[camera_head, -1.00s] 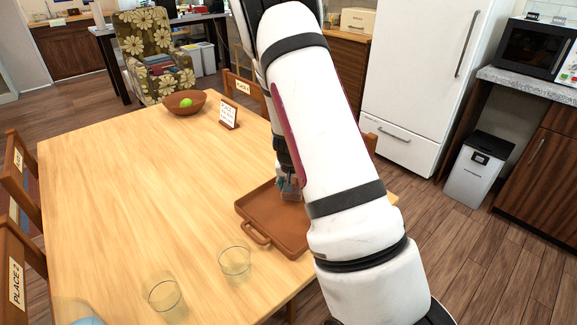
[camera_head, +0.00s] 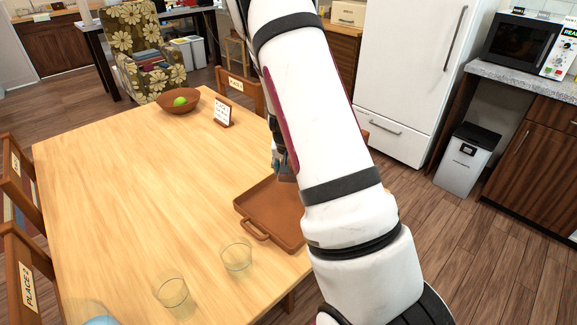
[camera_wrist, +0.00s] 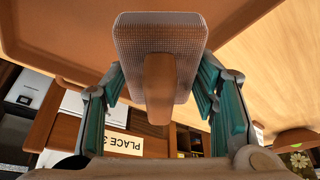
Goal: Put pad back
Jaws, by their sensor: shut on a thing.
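The pad (camera_wrist: 132,45) is a grey, fine-meshed block with rounded corners and a brown handle (camera_wrist: 159,88) facing the wrist camera. It sits between the teal-lined fingers of my gripper (camera_wrist: 160,85), which is shut on it. In the head view my gripper (camera_head: 281,165) is mostly hidden behind my arm, above the far side of the brown tray (camera_head: 268,208). The pad cannot be made out clearly there. The tray also shows at the upper left of the wrist view (camera_wrist: 60,35). Its right part is hidden by my arm in the head view.
Two clear glasses (camera_head: 236,256) (camera_head: 172,292) stand on the wooden table (camera_head: 130,190) near the tray. A bowl (camera_head: 178,103) with a green fruit and a small sign (camera_head: 222,111) stand at the far end. Chairs surround the table. The table's middle left is clear.

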